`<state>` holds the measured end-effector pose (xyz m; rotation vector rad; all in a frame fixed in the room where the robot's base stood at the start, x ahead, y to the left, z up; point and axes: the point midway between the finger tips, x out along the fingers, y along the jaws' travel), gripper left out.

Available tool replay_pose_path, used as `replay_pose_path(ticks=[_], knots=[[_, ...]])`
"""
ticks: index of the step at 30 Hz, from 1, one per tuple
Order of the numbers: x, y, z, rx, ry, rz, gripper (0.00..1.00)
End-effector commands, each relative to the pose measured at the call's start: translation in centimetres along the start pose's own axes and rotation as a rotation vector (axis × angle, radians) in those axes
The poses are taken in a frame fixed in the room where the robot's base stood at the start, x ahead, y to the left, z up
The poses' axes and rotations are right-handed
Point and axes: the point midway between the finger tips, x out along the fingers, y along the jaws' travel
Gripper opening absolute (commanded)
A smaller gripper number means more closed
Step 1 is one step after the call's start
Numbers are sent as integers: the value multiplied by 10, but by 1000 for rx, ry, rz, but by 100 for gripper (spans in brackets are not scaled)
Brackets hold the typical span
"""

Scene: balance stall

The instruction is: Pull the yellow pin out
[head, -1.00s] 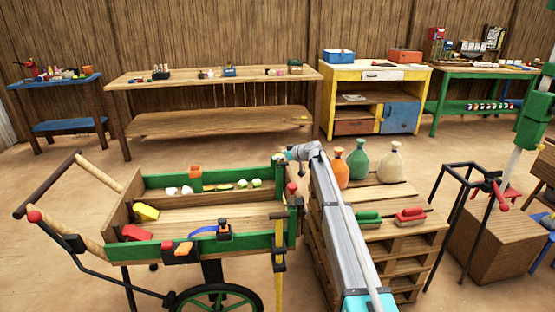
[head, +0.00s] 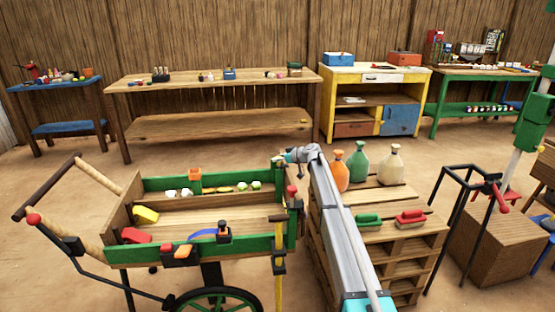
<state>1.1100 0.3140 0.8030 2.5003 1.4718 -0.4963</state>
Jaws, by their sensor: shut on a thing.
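My gripper (head: 279,161) is small and partly hidden behind my own arm's end. It is at the far right corner of the wooden cart (head: 152,216), just above the green end board. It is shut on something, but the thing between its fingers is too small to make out. I cannot pick out a yellow pin with certainty. A yellow upright bar (head: 279,292) with a brown crosspiece on top stands in dark brackets at the cart's near right corner, apart from my gripper. A red knob (head: 291,189) shows just below my gripper.
The cart holds a yellow block (head: 145,215), a red block (head: 136,236) and several small pale items. A pallet stack (head: 405,252) right of my arm bears three bottles and two brushes. A black stand (head: 462,225) is farther right. Benches line the back wall; floor between is clear.

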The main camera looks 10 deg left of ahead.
Motion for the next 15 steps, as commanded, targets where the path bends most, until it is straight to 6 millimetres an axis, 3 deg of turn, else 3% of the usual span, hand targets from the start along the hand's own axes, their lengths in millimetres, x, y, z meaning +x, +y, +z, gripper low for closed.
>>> replay_pose_path(ticks=[15], knots=[[-12, -4, -33, 0, 0, -7, 0]])
